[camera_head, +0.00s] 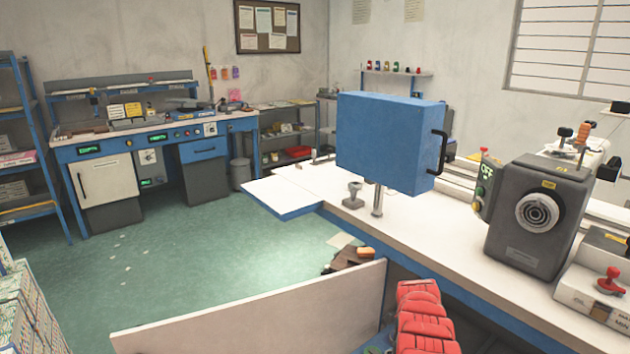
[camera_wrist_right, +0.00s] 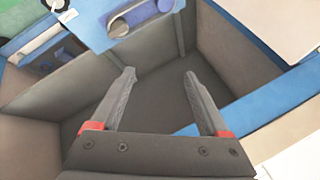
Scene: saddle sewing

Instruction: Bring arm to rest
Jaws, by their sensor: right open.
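My right gripper (camera_wrist_right: 159,75) shows in the right wrist view. Its two grey fingers with red bases are spread apart, with nothing between them. They point over the dark inside of an open compartment (camera_wrist_right: 130,110) with grey-brown walls and blue edges. I cannot tell how far its floor is below the fingertips. Neither gripper shows in the head view, and my left gripper is in no view. Red padded pieces (camera_head: 425,322) stand in a row at the bottom of the head view.
A white-topped workbench (camera_head: 460,245) runs along the right, with a blue box (camera_head: 385,140) on a post and a grey machine (camera_head: 537,215). A pale panel (camera_head: 250,318) stands in front. A blue workstation (camera_head: 160,140) is at the back left. Green floor (camera_head: 215,245) between is mostly clear.

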